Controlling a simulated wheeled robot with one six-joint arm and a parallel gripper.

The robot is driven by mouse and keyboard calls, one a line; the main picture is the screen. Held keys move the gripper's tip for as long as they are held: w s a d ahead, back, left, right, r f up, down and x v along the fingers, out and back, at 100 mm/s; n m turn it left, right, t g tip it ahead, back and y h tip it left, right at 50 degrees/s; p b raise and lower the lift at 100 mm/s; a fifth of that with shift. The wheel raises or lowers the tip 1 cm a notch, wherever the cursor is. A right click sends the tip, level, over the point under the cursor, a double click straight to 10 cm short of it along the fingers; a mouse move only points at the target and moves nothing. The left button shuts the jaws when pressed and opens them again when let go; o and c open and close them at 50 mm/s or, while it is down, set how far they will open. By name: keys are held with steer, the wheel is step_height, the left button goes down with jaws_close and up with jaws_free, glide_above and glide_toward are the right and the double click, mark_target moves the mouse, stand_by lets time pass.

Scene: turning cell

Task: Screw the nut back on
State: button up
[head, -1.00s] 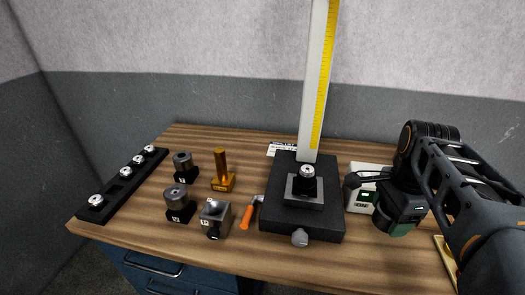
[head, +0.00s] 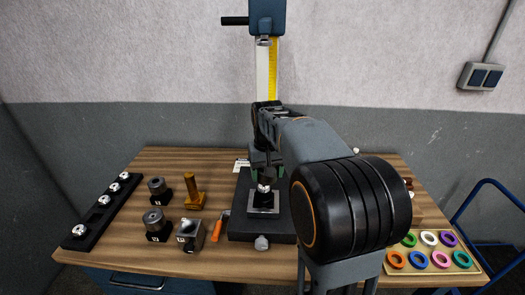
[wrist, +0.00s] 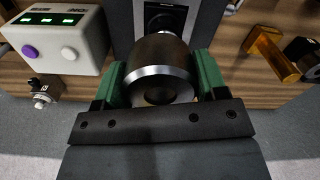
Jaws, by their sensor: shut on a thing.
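My gripper (head: 266,172) is above the black base (head: 241,218) of the press in the head view, my arm reaching over from the right. In the wrist view its green fingers (wrist: 160,88) are shut on a round dark part (wrist: 160,54) with a bright metal rim. I cannot tell whether this part is the nut. In the head view a silver round piece (head: 264,188) shows just below the fingers, over the square fixture plate (head: 263,206). Whether the held part touches it is hidden. No separate nut can be made out clearly.
A black rack (head: 92,218) with several silver pieces lies at the left. Dark cylindrical parts (head: 155,220), a brass post (head: 193,192) and an orange-handled tool (head: 217,228) stand between it and the press. A tray of coloured rings (head: 430,250) is at the right.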

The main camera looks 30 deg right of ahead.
mark_target(264, 187)
steer(key=shift+w+r+n+p, duration=0.25)
steer(key=shift+w+n, duration=0.2)
steer(key=shift+n, duration=0.05)
steer(key=shift+w+r+n+p, duration=0.2)
steer(key=shift+w+n+p, duration=0.05)
steer(key=shift+w+n, duration=0.25)
steer(key=shift+w+d+f+n, duration=0.1)
steer(key=shift+w+n, duration=0.1)
steer(key=shift+n, duration=0.2)
steer(key=shift+f, duration=0.1)
steer(key=shift+f, duration=0.2)
steer(key=shift+f+b, duration=2.95)
steer(key=shift+f, duration=0.6)
steer(key=shift+f, duration=0.55)
steer(key=o, duration=1.1)
steer(key=shift+c, duration=0.2)
